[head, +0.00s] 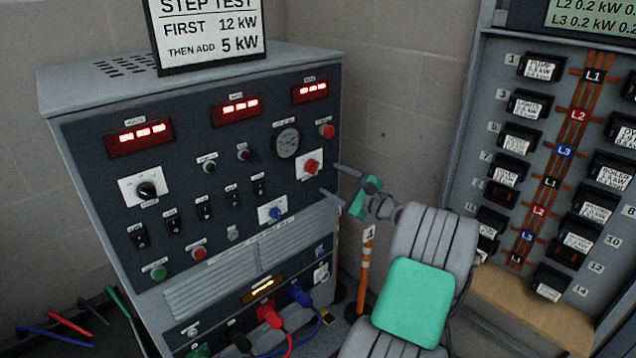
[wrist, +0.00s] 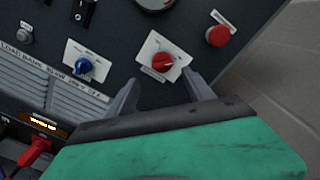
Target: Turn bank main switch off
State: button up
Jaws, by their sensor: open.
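The load bank (head: 185,180) is a grey cabinet with a dark sloped control panel, on the left in the head view. A red rotary knob (head: 311,167) on a pale plate sits at the panel's right side. It also shows in the wrist view (wrist: 163,62). Its label is too small to read, so I cannot confirm it is the bank main switch. My gripper (head: 332,181) is open and empty, just in front of the panel near this knob. In the wrist view its fingers (wrist: 162,82) point toward the knob, one on each side, apparently apart from it.
A blue knob (head: 274,214) sits lower left of the red one, and a red button (head: 327,131) above it. Lit red displays (head: 140,138) top the panel. Coloured plugs (head: 270,314) are at the bottom. A breaker board (head: 560,150) stands at right.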

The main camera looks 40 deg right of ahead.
aim_at(316, 169)
jog(key=w, duration=0.7)
jog(key=shift+w+r, duration=0.2)
jog(key=shift+w, duration=0.05)
jog(key=shift+c, duration=0.5)
grip_shut()
